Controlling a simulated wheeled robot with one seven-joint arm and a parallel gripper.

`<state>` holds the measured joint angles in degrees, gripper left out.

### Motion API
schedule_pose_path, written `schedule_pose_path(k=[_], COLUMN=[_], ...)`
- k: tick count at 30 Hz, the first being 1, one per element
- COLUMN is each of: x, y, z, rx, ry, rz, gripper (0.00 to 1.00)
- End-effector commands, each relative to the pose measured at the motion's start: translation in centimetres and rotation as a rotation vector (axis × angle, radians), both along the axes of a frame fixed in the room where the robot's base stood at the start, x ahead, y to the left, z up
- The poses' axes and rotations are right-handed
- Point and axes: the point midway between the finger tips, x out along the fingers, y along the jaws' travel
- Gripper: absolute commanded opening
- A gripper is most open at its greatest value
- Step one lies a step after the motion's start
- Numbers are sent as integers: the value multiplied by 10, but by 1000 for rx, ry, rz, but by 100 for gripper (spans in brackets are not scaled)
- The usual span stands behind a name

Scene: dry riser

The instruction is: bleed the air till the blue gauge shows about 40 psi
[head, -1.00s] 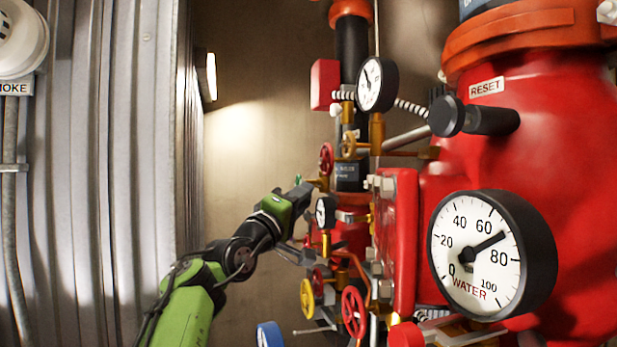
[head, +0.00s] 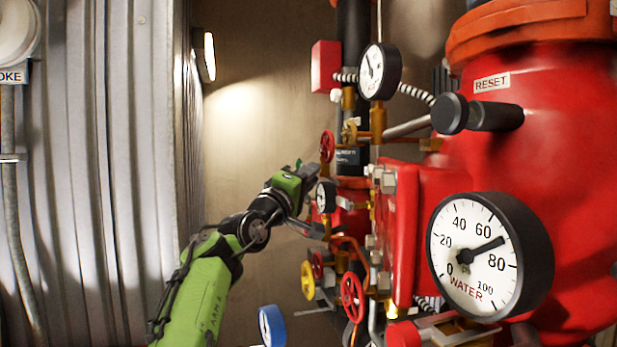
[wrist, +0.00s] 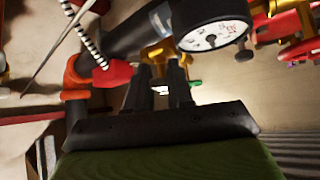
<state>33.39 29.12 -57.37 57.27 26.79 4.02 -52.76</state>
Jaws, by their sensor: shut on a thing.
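The blue gauge (head: 271,326) is at the bottom edge of the head view, cut off and turned nearly edge-on, so its reading cannot be made out. My gripper (head: 308,173) is at the upper pipework, just left of a red handwheel (head: 327,146). In the wrist view, the dark fingers (wrist: 160,85) are close together in front of a brass valve fitting (wrist: 158,55). A small green handle (wrist: 195,83) shows beside the right finger. The jaws are shut on what seems to be this handle; the fingers hide most of the grip.
A large WATER gauge (head: 478,257) reads about 70 on the red valve body (head: 570,130). A small white-faced gauge (head: 326,197) is close below my gripper. Red and yellow handwheels (head: 353,298) crowd below. The corrugated wall (head: 110,170) is left; open space lies between.

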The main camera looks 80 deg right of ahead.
Motion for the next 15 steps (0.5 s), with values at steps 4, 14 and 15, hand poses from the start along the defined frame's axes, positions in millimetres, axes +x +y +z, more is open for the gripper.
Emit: schedule_pose_path(k=[4, 14, 15], x=[-1, -4, -3], y=[1, 3, 3], z=[5, 13, 14], rx=[70, 280, 303], ry=[37, 168, 181], rz=[0, -4, -5], gripper=[0, 0, 0])
